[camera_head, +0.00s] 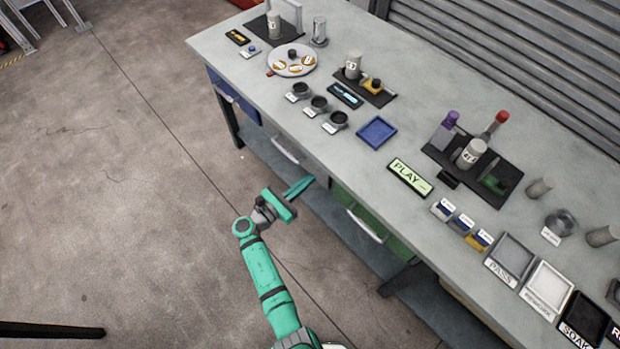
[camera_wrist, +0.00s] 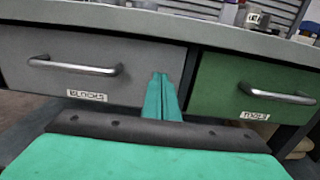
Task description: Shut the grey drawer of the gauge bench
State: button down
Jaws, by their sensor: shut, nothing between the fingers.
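The grey drawer (camera_wrist: 130,55), labelled BLOCKS, fills the left of the wrist view under the bench top. Its front sits close below the bench edge, about in line with the green drawer beside it. I cannot tell whether a small gap remains. In the head view its silver handle (camera_head: 285,150) shows below the bench edge. The front itself is mostly hidden by the bench top. My gripper (camera_head: 310,181) is shut and empty, in front of the bench. In the wrist view the fingertips (camera_wrist: 161,75) point at the drawer's right end; contact cannot be told.
The green drawer (camera_wrist: 245,90), labelled TOOLS, lies to the right, its handle sticking out. A blue drawer (camera_head: 233,97) is at the bench's left end. The bench top (camera_head: 425,100) holds trays, bottles and gauges. The floor (camera_head: 120,200) left of my arm is clear.

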jog(key=shift+v, duration=5.75)
jog(key=s+d+f+m+g+y, duration=0.3)
jog(key=s+f+y, duration=0.2)
jog(key=s+f, duration=0.55)
jog(key=s+f+m+g+y, duration=0.1)
jog(key=s+f+m+y, duration=0.2)
jog(key=s+m+y, duration=0.6)
jog(key=s+d+r+m+t, duration=0.2)
jog(key=s+r+m, duration=0.2)
jog(key=r, duration=0.6)
jog(key=s+d+r+m+t+h, duration=0.1)
jog(key=s+d+r+m+t, duration=0.1)
jog(key=r+m, duration=0.4)
jog(key=s+d+r+m+t, duration=0.2)
jog(key=s+d+r+m, duration=0.2)
jog(key=r, duration=1)
jog(key=shift+s+m+t, duration=0.3)
jog(key=shift+s+m, duration=0.3)
jog(key=shift+s, duration=0.3)
